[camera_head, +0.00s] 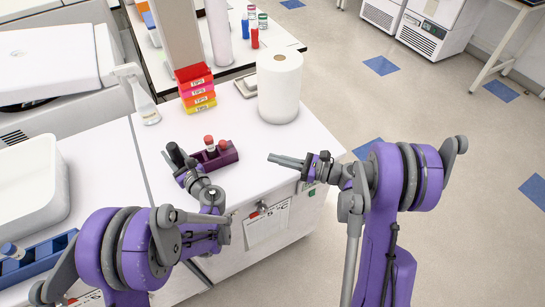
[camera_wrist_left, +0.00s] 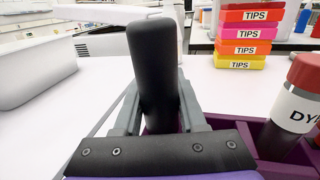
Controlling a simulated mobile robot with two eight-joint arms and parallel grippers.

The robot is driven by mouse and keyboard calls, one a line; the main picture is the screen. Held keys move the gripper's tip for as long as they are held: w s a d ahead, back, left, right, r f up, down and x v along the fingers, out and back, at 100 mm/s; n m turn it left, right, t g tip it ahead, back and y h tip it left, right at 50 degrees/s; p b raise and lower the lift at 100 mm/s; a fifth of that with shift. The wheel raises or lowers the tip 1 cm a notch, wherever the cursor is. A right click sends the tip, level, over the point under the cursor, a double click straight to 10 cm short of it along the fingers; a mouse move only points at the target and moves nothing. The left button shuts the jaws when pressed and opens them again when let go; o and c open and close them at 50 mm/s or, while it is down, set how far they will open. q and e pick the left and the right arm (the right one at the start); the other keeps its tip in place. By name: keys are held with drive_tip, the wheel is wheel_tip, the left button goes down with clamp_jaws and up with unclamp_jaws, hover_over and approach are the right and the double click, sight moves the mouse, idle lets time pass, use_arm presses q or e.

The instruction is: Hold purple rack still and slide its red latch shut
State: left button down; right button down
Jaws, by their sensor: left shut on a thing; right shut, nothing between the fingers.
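The purple rack (camera_head: 229,156) stands on the white bench and holds bottles with red caps. In the left wrist view the rack (camera_wrist_left: 285,160) shows at right, beside a red-capped bottle (camera_wrist_left: 297,95) with a partly visible label. My left gripper (camera_head: 186,172) is at the rack's left end. In its wrist view, the left gripper (camera_wrist_left: 158,112) is shut on a black upright post (camera_wrist_left: 155,65); whether it is part of the rack is unclear. My right gripper (camera_head: 274,158) is shut and empty, to the right of the rack and apart from it. I cannot make out the red latch.
A stack of coloured tips boxes (camera_head: 196,88) and a white paper roll (camera_head: 279,88) stand behind the rack. A clear bottle (camera_head: 146,105) stands at back left. Bare bench lies between the rack and my right gripper.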

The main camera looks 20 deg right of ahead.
use_arm(q)
drive_tip(key=shift+c, duration=2)
unclamp_jaws()
drive_tip(key=shift+s, duration=0.1)
